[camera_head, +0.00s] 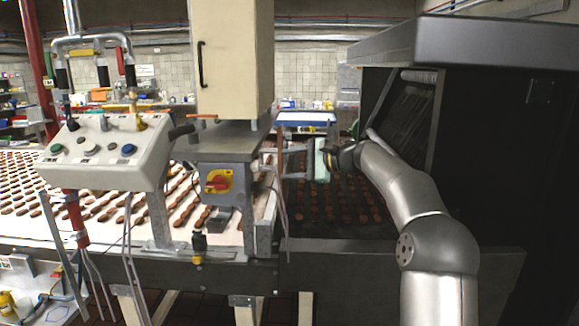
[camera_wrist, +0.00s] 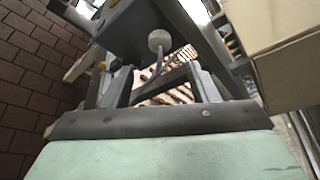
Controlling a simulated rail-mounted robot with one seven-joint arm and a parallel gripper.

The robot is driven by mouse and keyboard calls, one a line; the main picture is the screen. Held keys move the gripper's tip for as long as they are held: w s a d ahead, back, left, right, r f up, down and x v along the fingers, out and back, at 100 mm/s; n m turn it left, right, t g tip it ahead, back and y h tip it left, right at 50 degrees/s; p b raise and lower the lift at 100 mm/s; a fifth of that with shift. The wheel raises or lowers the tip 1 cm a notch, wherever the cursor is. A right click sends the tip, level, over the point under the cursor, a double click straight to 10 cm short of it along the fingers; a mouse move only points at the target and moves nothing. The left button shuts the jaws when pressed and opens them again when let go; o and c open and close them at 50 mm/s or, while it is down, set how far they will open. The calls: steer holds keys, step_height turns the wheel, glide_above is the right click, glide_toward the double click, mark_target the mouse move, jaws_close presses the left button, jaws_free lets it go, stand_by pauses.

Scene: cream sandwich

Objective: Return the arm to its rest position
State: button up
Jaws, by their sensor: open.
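My arm (camera_head: 400,190) reaches in from the lower right of the head view, bent at the elbow. My gripper (camera_head: 288,162), with a pale green body, is held over the dark conveyor section in front of the black machine housing. In the wrist view, my gripper (camera_wrist: 152,80) has its two dark fingers spread apart at left and right. Nothing is held between them. Biscuits on a belt (camera_wrist: 170,85) show beyond the gap, at some distance.
A control box (camera_head: 110,150) and a grey switch unit (camera_head: 222,183) with a red knob stand left of my gripper. A tall cream cabinet (camera_head: 232,60) rises behind. The black housing (camera_head: 500,150) with its grey hood is close to my arm. Biscuits lie on the white belt (camera_head: 20,225).

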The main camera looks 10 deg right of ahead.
steer(key=shift+a, duration=0.15)
steer(key=s+a+f+n+g+h+b, duration=0.1)
steer(key=s+a+f+n+h, duration=0.1)
steer(key=s+a+f, duration=0.3)
steer(key=s+f+n+g+h, duration=0.1)
steer(key=s+f+g+h, duration=0.15)
steer(key=s, duration=0.45)
steer(key=s+a+f+n+g+h+b, duration=0.1)
steer(key=s+a+f+n+h, duration=0.15)
steer(key=s+f, duration=0.3)
steer(key=s+d+f+n+g+h, duration=0.1)
steer(key=s+f, duration=0.4)
steer(key=s, duration=0.5)
steer(key=s+d+f+n+g+h+b, duration=0.1)
steer(key=s+d+f+n+h, duration=0.2)
steer(key=s, duration=0.7)
steer(key=s+d+f+n+g+h, duration=0.1)
steer(key=s+d+f+n+h, duration=0.1)
steer(key=s+f, duration=0.5)
steer(key=s+n, duration=0.1)
steer(key=s, duration=0.2)
steer(key=shift+s+d+f+n, duration=0.3)
steer(key=shift+d+n, duration=0.05)
steer(key=shift+d, duration=0.05)
